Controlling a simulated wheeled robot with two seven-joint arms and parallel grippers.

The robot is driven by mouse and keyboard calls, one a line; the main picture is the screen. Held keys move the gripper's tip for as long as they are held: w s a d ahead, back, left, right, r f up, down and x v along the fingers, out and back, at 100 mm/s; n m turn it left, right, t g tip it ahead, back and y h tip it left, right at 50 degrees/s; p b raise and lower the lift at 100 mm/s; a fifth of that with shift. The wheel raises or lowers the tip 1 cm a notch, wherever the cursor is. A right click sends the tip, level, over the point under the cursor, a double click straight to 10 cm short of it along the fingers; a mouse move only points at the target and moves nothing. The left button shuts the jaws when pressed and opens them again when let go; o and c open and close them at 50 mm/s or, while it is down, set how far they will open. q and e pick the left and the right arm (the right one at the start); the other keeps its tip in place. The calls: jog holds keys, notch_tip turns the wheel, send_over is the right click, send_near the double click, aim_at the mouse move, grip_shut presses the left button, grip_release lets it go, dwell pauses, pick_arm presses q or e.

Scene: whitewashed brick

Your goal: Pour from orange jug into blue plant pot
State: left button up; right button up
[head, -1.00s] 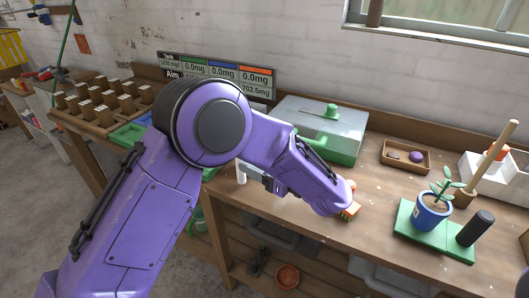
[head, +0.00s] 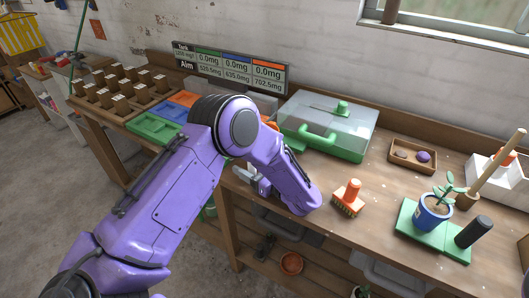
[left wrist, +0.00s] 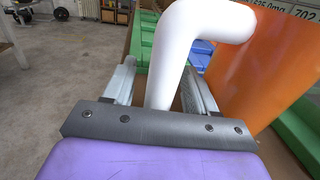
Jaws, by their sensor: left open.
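The orange jug (left wrist: 265,65) fills the right of the left wrist view, with its white handle (left wrist: 178,50) curving down from it. My left gripper (left wrist: 158,85) is open, with one finger on each side of the handle. In the head view my left gripper (head: 257,182) is at the bench's front edge, and my arm hides most of the jug (head: 268,122). The blue plant pot (head: 430,215) holds soil and a small green plant. It stands upright on a green base at the right. My right gripper is not in view.
An orange brush (head: 348,198) lies between my left arm and the pot. A dark cylinder (head: 474,232) stands right of the pot. A clear-lidded green case (head: 325,125) and a display board (head: 230,68) are behind. Green, blue and orange trays (head: 155,128) are at left.

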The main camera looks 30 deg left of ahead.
pick_arm(q)
jog(key=shift+a+f, duration=0.1)
jog(key=shift+a, duration=0.05)
grip_shut()
